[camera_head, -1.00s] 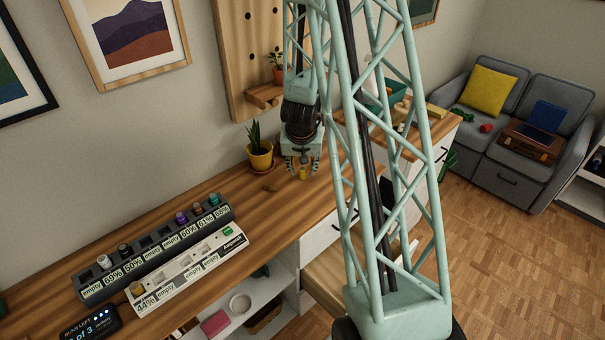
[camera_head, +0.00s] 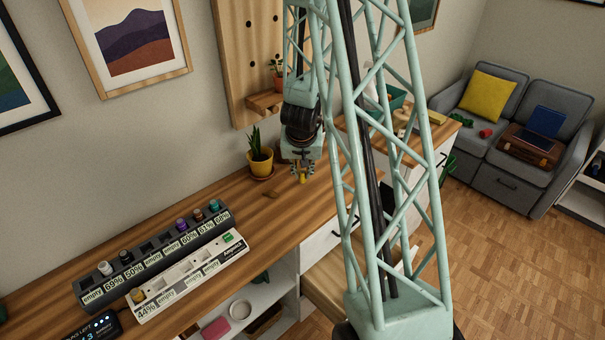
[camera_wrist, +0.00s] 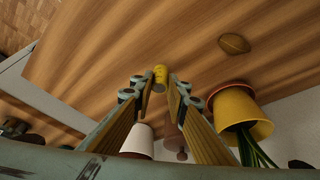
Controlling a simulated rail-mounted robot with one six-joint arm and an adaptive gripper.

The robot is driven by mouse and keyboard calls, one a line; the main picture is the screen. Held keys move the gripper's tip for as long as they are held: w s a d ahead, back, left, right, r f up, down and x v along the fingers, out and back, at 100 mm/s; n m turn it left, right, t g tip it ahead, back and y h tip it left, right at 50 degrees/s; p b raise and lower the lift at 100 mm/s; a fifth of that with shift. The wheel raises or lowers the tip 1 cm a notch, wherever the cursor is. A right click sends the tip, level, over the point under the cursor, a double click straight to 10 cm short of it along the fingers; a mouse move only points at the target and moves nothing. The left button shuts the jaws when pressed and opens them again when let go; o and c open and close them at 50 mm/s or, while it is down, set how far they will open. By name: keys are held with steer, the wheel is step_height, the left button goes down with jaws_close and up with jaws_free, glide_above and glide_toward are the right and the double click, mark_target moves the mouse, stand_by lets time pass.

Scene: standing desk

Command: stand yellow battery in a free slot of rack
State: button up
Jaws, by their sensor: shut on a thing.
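The yellow battery (camera_head: 302,178) is between the fingertips of my gripper (camera_head: 303,170), over the right part of the wooden desk. In the wrist view the battery (camera_wrist: 160,75) stands out beyond the closed fingers (camera_wrist: 161,93). I cannot tell whether its lower end touches the desk. A dark grey rack (camera_head: 150,270) stands at left, away from my gripper. It holds several batteries, with slots labelled empty at its left end and middle. In front of it a white rack (camera_head: 188,283) holds a gold-topped battery (camera_head: 137,295) in its left slot, labelled 44%; several slots are labelled empty.
A potted plant in a yellow pot (camera_head: 260,164) stands just left of my gripper. A small brown object (camera_head: 270,193) lies on the desk nearby. A small dark display (camera_head: 92,328) sits at lower left. The desk (camera_head: 255,217) between gripper and racks is mostly clear.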

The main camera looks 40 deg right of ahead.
mark_target(302, 172)
steer(key=shift+r+p, duration=2.8)
steer(key=shift+r, duration=1.5)
steer(key=shift+a, duration=0.15)
